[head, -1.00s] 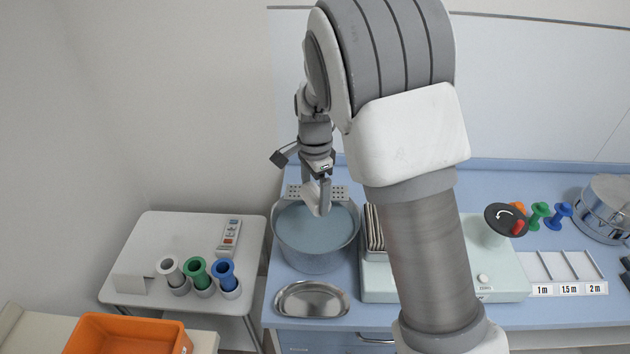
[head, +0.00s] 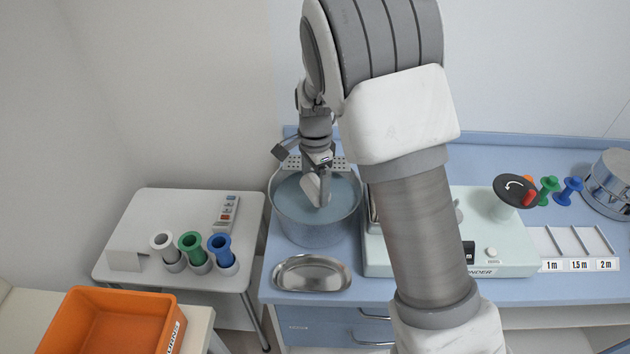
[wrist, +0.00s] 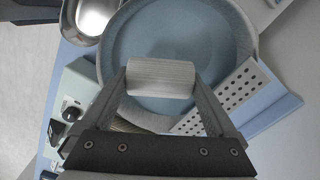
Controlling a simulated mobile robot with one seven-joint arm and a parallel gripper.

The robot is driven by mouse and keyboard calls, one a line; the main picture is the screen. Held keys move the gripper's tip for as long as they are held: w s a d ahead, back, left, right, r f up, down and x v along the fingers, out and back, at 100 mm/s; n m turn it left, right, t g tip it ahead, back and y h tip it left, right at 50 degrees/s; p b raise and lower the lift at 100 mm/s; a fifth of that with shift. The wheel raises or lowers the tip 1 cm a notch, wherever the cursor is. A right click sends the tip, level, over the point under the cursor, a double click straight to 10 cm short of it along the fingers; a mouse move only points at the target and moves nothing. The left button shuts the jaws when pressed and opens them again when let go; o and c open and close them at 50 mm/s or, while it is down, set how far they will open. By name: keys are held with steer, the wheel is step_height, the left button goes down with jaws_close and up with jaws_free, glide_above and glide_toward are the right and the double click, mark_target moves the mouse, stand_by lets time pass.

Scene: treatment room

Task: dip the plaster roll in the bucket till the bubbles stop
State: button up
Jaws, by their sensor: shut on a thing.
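The bucket (head: 287,222) is a grey metal pail of bluish water on the blue counter, left of my forearm in the head view. It fills the top of the wrist view (wrist: 245,52). My gripper (head: 318,188) is inside the bucket's outline. In the wrist view my gripper (wrist: 160,79) is shut on the white ribbed plaster roll (wrist: 160,76), one finger at each end. The roll lies across the jaws over the water area. I cannot tell whether it touches the water. I see no bubbles.
A perforated ledge (head: 342,163) sits at the bucket's back rim. A steel tray (head: 312,273) lies in front of it. A pale green device (head: 510,258) stands right, partly behind my arm.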

steer(key=shift+f+b, duration=2.7)
steer(key=shift+f, duration=1.95)
stand_by(1.4)
step_height(320, 180, up, 17)
steer(key=p, duration=1.2)
